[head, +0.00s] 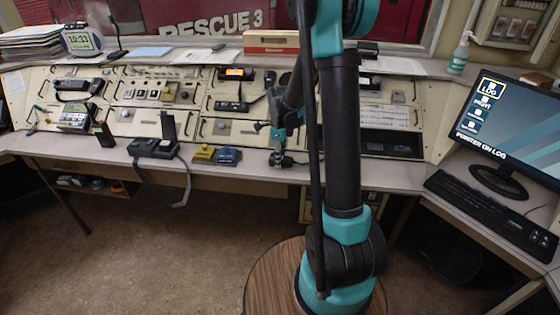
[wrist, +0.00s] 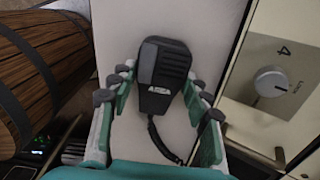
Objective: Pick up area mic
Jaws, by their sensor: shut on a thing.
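The area mic is a black hand microphone (wrist: 163,75) with a pale label and a coiled cord. In the wrist view it lies between the two teal fingers of my gripper (wrist: 157,88). The fingers are shut on it, one on each side, and its cord trails down to the right. Behind it is the pale desk ledge (wrist: 170,18). In the head view my gripper (head: 278,150) is low over the front ledge of the console, and the mic is a small dark shape (head: 285,161) partly hidden there. I cannot tell whether it touches the ledge.
A panel with a knob (wrist: 270,81) is close on the right in the wrist view. A monitor (head: 515,130) and keyboard (head: 490,210) stand at right.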

